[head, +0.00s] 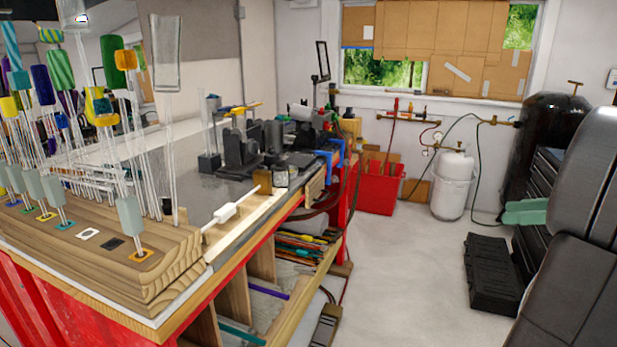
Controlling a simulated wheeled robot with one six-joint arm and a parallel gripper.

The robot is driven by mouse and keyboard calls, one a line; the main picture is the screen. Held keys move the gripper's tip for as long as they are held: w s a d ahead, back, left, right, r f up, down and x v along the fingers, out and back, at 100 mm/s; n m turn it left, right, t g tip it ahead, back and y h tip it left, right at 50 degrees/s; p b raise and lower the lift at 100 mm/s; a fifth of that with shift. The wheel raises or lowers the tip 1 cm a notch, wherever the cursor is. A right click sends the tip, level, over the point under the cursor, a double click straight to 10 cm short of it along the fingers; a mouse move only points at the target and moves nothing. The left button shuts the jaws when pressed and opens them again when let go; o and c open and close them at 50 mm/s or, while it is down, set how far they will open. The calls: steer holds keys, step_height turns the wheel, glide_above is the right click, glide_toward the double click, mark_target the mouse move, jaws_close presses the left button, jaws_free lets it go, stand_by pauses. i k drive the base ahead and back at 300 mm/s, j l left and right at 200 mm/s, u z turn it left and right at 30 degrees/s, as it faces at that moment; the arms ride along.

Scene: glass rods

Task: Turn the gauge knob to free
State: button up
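Two small round gauges (437,136) show on the hose fittings above the white gas cylinder (452,185) by the back wall. They are too small to read. A brass T-shaped handle (575,84) stands on top of the dark tank (545,130) at the right. I cannot tell which part is the gauge knob or how it is set. My dark grey arm fills the right edge. A flat teal piece (527,211) juts left from behind it and may be a gripper finger. Its opening is hidden, and it appears apart from the gauges.
A workbench (240,225) with a wooden rod block (165,265) full of glass rods takes up the left. A red bin (380,188) stands by the back wall. A black case (491,275) lies on the floor at the right. The middle floor is clear.

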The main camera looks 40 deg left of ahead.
mark_target(170, 206)
steer(key=i+u, duration=0.3)
steer(key=u, duration=0.15)
steer(key=i+u, duration=0.4)
steer(key=i+l+u, duration=0.1)
steer(key=i+u, duration=0.15)
steer(key=u, duration=0.2)
steer(key=i+l+u, duration=0.25)
steer(key=u, duration=0.2)
steer(key=i+u, duration=0.2)
steer(key=u, duration=0.25)
steer(key=i+l+u, duration=0.1)
steer(key=u, duration=0.35)
steer(key=i+l+u, duration=0.15)
steer(key=u, duration=0.3)
steer(key=i+l+u, duration=0.2)
steer(key=u, duration=0.25)
